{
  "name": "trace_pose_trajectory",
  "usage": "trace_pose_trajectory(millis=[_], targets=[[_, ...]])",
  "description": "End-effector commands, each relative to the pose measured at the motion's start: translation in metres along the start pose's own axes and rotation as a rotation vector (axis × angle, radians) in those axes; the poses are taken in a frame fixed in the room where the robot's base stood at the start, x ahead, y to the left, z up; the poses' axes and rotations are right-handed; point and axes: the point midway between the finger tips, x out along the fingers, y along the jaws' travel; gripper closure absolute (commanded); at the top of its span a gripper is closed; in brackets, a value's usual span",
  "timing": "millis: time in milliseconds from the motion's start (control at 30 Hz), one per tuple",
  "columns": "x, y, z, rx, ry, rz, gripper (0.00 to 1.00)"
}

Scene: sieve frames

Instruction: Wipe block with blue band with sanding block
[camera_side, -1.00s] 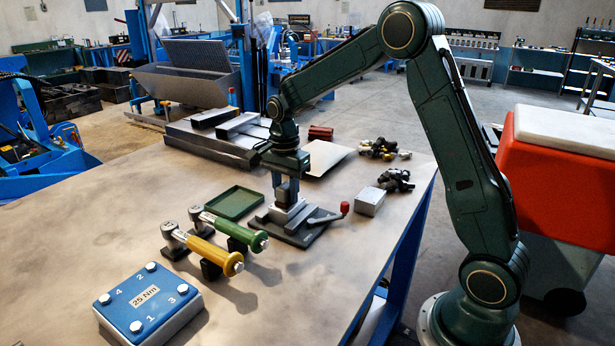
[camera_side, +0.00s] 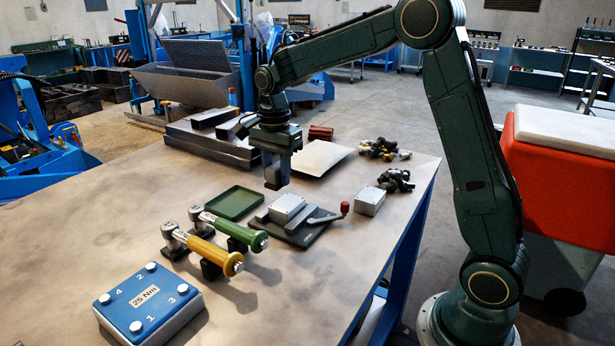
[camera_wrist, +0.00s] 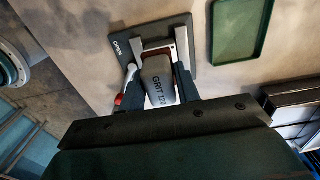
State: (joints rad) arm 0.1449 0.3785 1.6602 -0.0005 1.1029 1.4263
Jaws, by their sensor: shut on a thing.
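My gripper (camera_side: 274,180) is shut on the sanding block, a dark piece in the side view. In the wrist view the sanding block (camera_wrist: 158,86) is grey, reads "GRIT 120" and sits between the fingers. It hangs in the air, just behind and left of a clamp fixture (camera_side: 306,235) with a dark base plate and a red-knobbed lever. A light grey block (camera_side: 288,204) sits in the fixture, apart from the sanding block. A second light grey block (camera_side: 369,201) stands right of the fixture. I cannot make out a blue band on either block.
A green tray (camera_side: 235,203) lies left of the fixture. Two tools with yellow (camera_side: 214,256) and green (camera_side: 236,231) handles rest in front-left. A blue "25 Nm" box (camera_side: 148,301) is at the front. Dark fittings (camera_side: 396,181) lie right. The left tabletop is clear.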

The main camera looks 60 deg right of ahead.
Motion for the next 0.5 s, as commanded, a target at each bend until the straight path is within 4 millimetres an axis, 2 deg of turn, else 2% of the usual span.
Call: trace_pose_trajectory(millis=[200,500], targets=[[-0.015,0.000,0.000,0.000,0.000,-0.001,0.89],[-0.016,0.000,0.000,0.000,0.000,0.000,0.89]])
